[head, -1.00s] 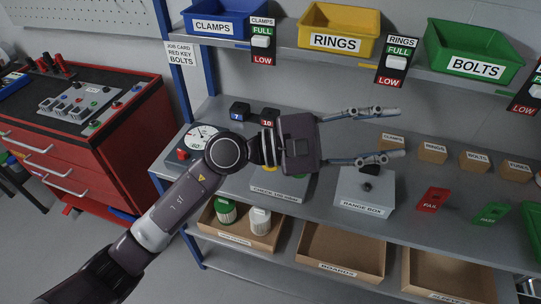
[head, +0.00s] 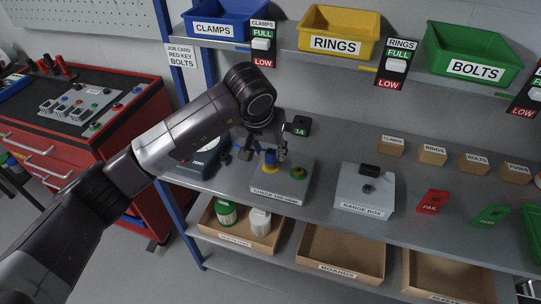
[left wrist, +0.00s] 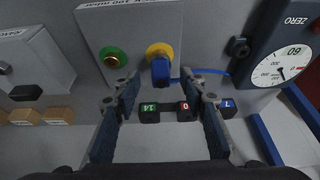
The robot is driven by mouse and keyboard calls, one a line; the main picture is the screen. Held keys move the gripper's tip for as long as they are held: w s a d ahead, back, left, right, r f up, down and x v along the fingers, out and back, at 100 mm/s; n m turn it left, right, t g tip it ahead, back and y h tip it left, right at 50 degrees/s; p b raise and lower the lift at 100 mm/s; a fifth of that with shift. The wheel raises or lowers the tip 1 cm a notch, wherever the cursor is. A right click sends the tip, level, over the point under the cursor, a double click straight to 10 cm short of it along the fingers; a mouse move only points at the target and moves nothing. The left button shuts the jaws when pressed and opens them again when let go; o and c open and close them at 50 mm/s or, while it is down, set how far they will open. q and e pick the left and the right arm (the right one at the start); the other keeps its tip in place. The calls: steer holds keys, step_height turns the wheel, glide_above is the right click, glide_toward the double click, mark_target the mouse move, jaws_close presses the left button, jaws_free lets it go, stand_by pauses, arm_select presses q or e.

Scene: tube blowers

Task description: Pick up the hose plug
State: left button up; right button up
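The hose plug (left wrist: 160,72) is blue and sits at the yellow-ringed port of the grey check unit (left wrist: 105,25). A blue hose runs from beside it towards the gauge in the left wrist view. In the head view the plug (head: 270,157) shows small above the check unit (head: 272,190). My left gripper (left wrist: 161,90) is open, its two fingers on either side of the plug's line, with nothing held. In the head view this gripper (head: 262,153) points down behind my forearm and is partly hidden. My right gripper is not in view.
Black numbered blocks (left wrist: 149,113) lie beyond the plug between the fingers. A gauge (left wrist: 277,67) stands at the right of the wrist view. A green-ringed port (left wrist: 112,58) is beside the yellow one. The range box (head: 364,190) and small cartons (head: 432,153) stand farther right.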

mark_target(270, 153)
arm_select(q)
steer(key=p+x, duration=0.1)
steer(key=x, duration=0.3)
steer(key=shift+w, duration=0.2)
steer(key=shift+c, duration=0.4)
jaws_close()
